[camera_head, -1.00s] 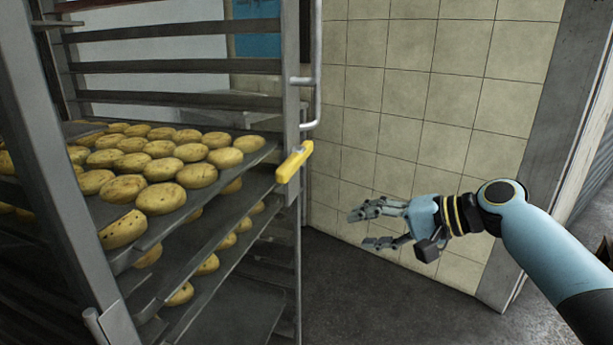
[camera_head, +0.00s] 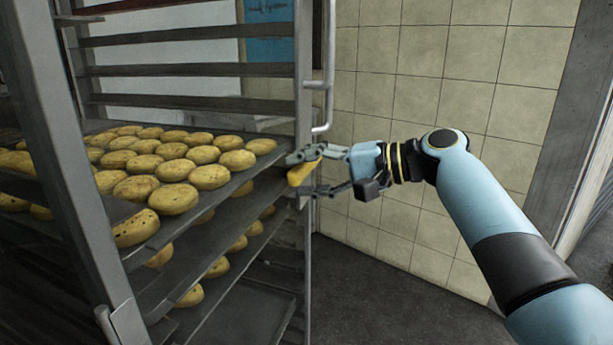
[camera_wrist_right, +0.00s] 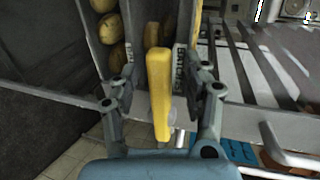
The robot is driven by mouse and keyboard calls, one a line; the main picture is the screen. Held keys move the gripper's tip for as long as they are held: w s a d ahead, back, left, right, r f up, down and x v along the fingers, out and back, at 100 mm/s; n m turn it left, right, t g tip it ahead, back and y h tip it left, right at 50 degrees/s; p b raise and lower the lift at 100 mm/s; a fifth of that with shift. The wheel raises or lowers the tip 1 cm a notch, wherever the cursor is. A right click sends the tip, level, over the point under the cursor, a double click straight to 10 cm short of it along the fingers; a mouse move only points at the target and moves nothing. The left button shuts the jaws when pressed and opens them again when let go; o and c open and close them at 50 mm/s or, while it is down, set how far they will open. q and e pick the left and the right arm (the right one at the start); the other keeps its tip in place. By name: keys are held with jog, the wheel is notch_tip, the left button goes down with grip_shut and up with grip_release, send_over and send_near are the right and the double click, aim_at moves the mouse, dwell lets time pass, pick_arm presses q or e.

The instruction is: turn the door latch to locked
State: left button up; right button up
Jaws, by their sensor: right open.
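The yellow door latch (camera_head: 300,174) is mounted on the grey front post of the rack, at the height of the loaded trays. In the right wrist view the latch (camera_wrist_right: 158,90) shows as a long yellow bar between my two fingers. My right gripper (camera_head: 303,173) is open around the latch, with one finger above it and one below in the head view. In the right wrist view, gaps show between the latch and both fingers (camera_wrist_right: 160,92). Part of the latch is hidden by the upper finger. My left gripper is not in view.
The rack's trays (camera_head: 150,247) hold many round, browned buns (camera_head: 173,199). A metal handle bar (camera_head: 328,85) stands just above and right of the latch. A tiled wall (camera_head: 430,100) is behind my right arm. Grey floor (camera_head: 370,290) is clear below.

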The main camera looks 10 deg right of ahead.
jog(key=shift+w+a, duration=0.1)
jog(key=shift+a, duration=0.05)
jog(key=shift+c, duration=0.4)
grip_shut()
jog(key=shift+f, duration=0.1)
